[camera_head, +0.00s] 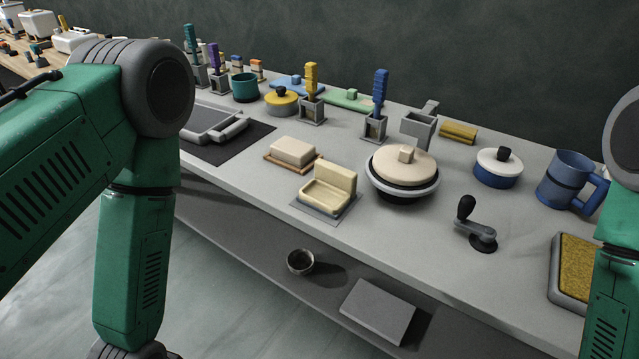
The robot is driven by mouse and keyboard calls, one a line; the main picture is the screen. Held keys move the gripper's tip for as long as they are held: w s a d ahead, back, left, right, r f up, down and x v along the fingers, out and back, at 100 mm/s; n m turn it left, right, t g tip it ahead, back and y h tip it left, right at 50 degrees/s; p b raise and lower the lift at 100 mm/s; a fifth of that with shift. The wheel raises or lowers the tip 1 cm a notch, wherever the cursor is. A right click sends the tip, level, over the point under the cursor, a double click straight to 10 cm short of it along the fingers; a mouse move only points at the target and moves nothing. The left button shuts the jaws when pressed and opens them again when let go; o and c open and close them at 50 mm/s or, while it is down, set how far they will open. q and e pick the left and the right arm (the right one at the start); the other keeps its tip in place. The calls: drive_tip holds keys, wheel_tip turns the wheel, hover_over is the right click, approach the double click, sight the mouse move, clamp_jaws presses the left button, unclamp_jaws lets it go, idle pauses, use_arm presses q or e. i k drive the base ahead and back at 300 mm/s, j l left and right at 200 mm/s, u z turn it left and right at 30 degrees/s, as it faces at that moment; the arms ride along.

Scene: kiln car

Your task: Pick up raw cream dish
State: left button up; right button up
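Several cream things stand on the grey counter, and I cannot tell for sure which is the raw cream dish. A pale cream, open dish with a raised back (329,192) sits on a grey plate near the front edge. A cream rounded block or covered dish (293,151) sits on a thin brown board just left of it. A round cream lid with a square knob (402,166) tops a dark pot with a grey rim, right of them. My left arm comes in at the left and my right arm at the right edge. Both grippers are outside the picture.
A black crank handle (477,229), a blue mug (568,181) and a white-lidded blue pot (497,168) stand at right. Blue and yellow upright stacks in grey holders line the back. The lower shelf holds a metal cup (300,261) and a grey slab (378,311).

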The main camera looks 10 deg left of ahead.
sight(333, 188)
drive_tip(key=u, duration=0.3)
drive_tip(key=z, duration=1.75)
drive_tip(key=u, duration=1.75)
drive_tip(key=i+j+z, duration=0.1)
drive_tip(key=j, duration=0.25)
drive_tip(key=i+j, duration=0.2)
drive_tip(key=j, duration=0.2)
drive_tip(key=i+j+z, duration=0.15)
drive_tip(key=j, duration=0.2)
drive_tip(key=i+j+z, duration=0.1)
drive_tip(key=j, duration=0.3)
drive_tip(key=i+j, duration=0.1)
drive_tip(key=j, duration=0.3)
drive_tip(key=l+z, duration=0.05)
